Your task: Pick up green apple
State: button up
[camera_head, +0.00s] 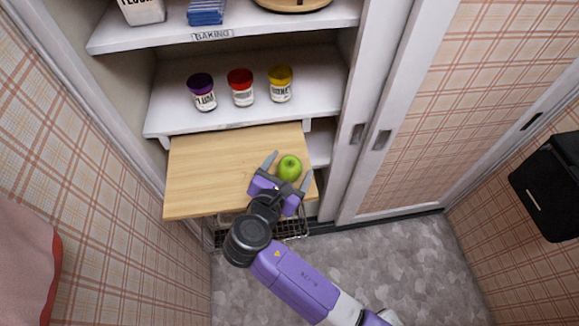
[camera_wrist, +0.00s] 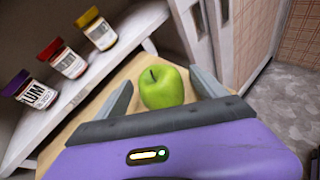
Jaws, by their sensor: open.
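The green apple (camera_head: 289,167) rests on the pale wooden board (camera_head: 208,176) near its right end. In the wrist view the apple (camera_wrist: 161,87) sits upright with its stem on top, between my fingers and just ahead of the palm. My purple gripper (camera_head: 289,169) is open, with one grey finger on each side of the apple. In the wrist view the fingers of my gripper (camera_wrist: 164,92) stand apart from the apple, with a gap on each side.
Three jars with a purple lid (camera_head: 202,92), a red lid (camera_head: 241,87) and a yellow lid (camera_head: 280,83) stand on the shelf (camera_head: 175,118) above and behind the board. Sliding doors (camera_head: 384,140) are at the right. A wire basket (camera_head: 290,228) is below. The board's left part is clear.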

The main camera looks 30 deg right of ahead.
jog(key=shift+w+d+f, duration=0.25)
jog(key=shift+w+d, duration=0.15)
jog(key=c, duration=1.6)
jog(key=shift+o, duration=0.2)
